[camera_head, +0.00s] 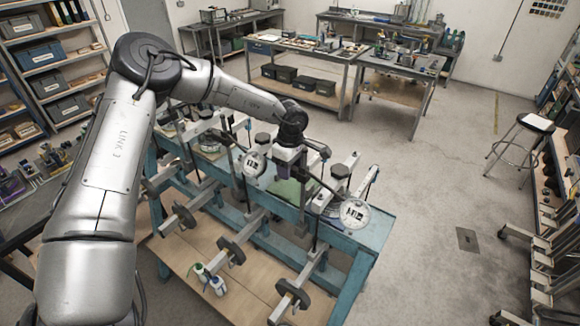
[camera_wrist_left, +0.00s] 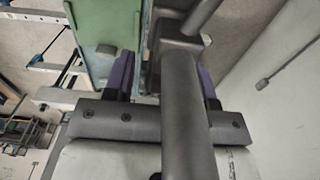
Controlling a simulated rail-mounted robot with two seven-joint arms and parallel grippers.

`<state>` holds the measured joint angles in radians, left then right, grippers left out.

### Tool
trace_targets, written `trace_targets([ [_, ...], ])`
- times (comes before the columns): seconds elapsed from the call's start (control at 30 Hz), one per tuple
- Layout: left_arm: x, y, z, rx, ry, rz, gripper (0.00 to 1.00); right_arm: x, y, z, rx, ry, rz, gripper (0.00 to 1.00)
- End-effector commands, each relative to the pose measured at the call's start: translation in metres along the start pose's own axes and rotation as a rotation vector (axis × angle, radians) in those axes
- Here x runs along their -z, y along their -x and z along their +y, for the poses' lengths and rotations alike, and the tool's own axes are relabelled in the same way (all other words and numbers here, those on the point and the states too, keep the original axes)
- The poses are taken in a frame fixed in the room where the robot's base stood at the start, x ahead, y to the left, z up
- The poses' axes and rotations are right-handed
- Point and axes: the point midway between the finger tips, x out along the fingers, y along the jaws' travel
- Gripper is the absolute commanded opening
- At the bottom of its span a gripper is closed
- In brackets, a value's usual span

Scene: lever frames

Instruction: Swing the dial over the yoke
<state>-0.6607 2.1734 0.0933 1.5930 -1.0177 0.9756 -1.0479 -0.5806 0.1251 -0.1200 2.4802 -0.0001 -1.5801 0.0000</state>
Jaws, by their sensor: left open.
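Two round white dials with black markings show on the blue bench in the head view: one at the middle (camera_head: 254,164) and one at the right end (camera_head: 354,213). I cannot tell which part is the yoke. My left gripper (camera_head: 268,188) is low over the bench, close to the right of the middle dial. In the left wrist view its purple fingers (camera_wrist_left: 165,80) stand apart, with a thick dark grey bar (camera_wrist_left: 178,70) across the space between them. I cannot tell whether they touch it. My right gripper is not in view.
The blue bench (camera_head: 372,238) carries several upright posts and dark lever arms with round weights (camera_head: 231,250) jutting out in front. White bottles (camera_head: 217,285) stand on the wooden lower shelf. A green plate (camera_head: 290,192) lies by the gripper.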

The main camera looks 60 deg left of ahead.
Motion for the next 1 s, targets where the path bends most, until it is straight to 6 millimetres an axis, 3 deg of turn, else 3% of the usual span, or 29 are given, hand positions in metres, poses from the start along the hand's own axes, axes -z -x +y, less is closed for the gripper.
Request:
trace_targets([
  [0.07, 0.0001, 0.0001, 0.0000, 0.000, 0.000, 0.000, 0.48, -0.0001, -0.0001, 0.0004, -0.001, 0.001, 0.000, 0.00],
  [0.57, 0.0000, 0.0004, -0.0001, 0.000, 0.000, 0.000, 0.00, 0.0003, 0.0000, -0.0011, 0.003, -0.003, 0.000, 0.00],
  [1.0, 0.0097, 0.0003, -0.0040, 0.001, 0.041, -0.001, 0.00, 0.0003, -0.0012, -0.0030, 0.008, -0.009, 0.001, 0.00],
])
